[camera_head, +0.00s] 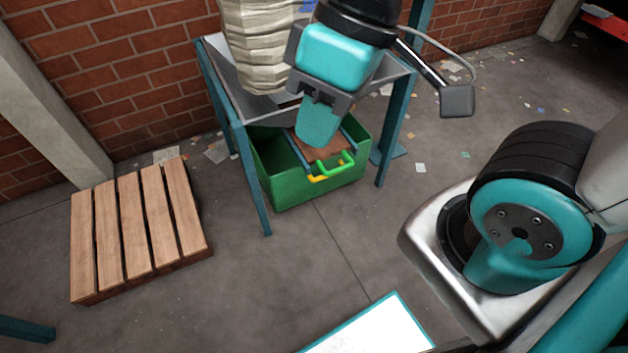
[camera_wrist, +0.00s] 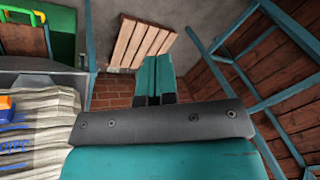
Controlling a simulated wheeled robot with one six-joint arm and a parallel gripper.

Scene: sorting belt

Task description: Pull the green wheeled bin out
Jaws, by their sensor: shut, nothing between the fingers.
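The green wheeled bin (camera_head: 315,192) stands on the floor under a teal-legged stand in the head view. It has a bright green handle (camera_head: 343,167) and a yellow bar (camera_head: 326,178) at its front. Part of the bin (camera_wrist: 62,45) shows at the upper left of the wrist view. Its wheels are not visible. My gripper (camera_head: 317,138) is in front of the stand and overlaps the bin's back in the head view. My gripper (camera_wrist: 153,66) is shut and empty in the wrist view, apart from the bin. A brown panel shows inside the bin, partly hidden.
The stand's grey hopper (camera_head: 276,107) is above the bin, with a pale ribbed sack or chute (camera_head: 258,50) in it. Its teal legs (camera_head: 245,165) flank the bin. A wooden pallet (camera_head: 140,230) lies to the left. The floor (camera_head: 320,240) in front of the bin is clear.

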